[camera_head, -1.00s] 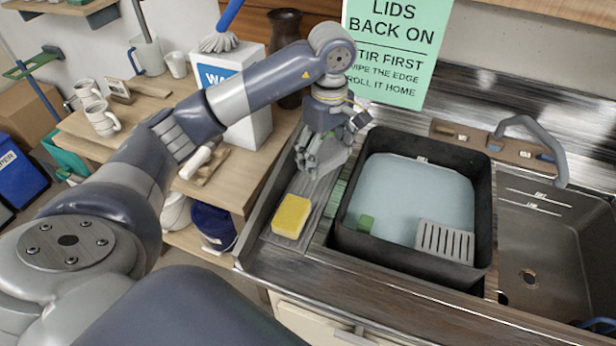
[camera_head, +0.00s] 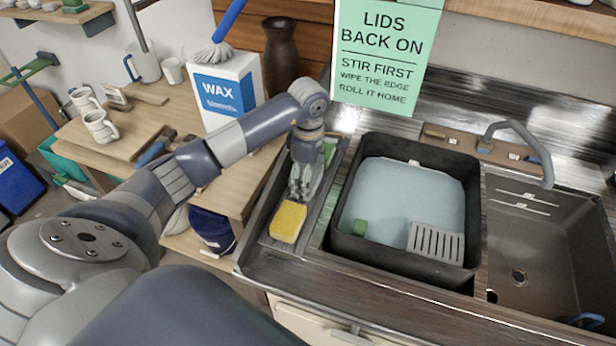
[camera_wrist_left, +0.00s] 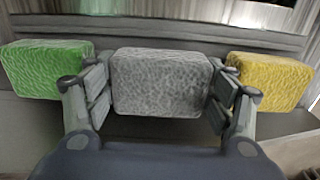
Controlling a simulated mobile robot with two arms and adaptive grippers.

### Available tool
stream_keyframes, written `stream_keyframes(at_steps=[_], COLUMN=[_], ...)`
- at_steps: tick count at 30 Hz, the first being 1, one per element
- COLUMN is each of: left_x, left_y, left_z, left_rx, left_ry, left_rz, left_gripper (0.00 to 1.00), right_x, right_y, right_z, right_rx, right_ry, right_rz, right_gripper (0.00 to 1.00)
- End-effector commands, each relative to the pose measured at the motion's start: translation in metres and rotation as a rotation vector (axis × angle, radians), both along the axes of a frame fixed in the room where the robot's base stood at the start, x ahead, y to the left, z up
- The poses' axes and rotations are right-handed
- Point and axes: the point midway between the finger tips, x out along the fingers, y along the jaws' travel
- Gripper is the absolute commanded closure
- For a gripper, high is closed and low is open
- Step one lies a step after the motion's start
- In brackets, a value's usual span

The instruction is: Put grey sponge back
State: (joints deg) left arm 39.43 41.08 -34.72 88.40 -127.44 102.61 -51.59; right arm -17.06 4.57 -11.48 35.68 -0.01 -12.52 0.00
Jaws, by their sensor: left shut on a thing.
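The grey sponge (camera_wrist_left: 161,83) sits between the two fingers of my left gripper (camera_wrist_left: 160,98) in the left wrist view, and the fingers are shut on it. In the head view my left gripper (camera_head: 302,195) points down over the narrow tray (camera_head: 275,228) left of the black tub, and it hides the grey sponge there. A yellow sponge (camera_head: 289,222) lies at the tray's near end, and it also shows in the left wrist view (camera_wrist_left: 271,80). A green sponge (camera_head: 329,153) lies toward the far end, and it shows at the left in the wrist view (camera_wrist_left: 46,69). My right gripper is not in view.
The black tub (camera_head: 350,250) of pale blue water stands right of the tray, with a slotted grey piece (camera_head: 437,242) and a small green block (camera_head: 360,228) in it. A tap (camera_head: 520,140) and sink basin (camera_head: 535,240) are further right. A wax box (camera_head: 226,92) stands behind my arm.

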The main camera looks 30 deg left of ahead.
Motion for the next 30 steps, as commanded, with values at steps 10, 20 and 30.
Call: stream_keyframes(at_steps=[10,20,30], left_x=[0.000,0.000,0.000], left_y=[0.000,0.000,0.000], left_z=[-0.013,-0.016,-0.014], left_rx=[0.000,0.000,0.000], left_ry=[-0.001,-0.001,-0.001], left_rz=[-0.002,-0.002,-0.002], left_gripper=[0.43,0.04,0.04], right_x=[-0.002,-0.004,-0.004], right_y=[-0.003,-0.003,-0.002], right_z=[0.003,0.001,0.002], right_rx=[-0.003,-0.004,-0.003], right_ry=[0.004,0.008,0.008], right_rz=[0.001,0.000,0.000], right_gripper=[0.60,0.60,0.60])
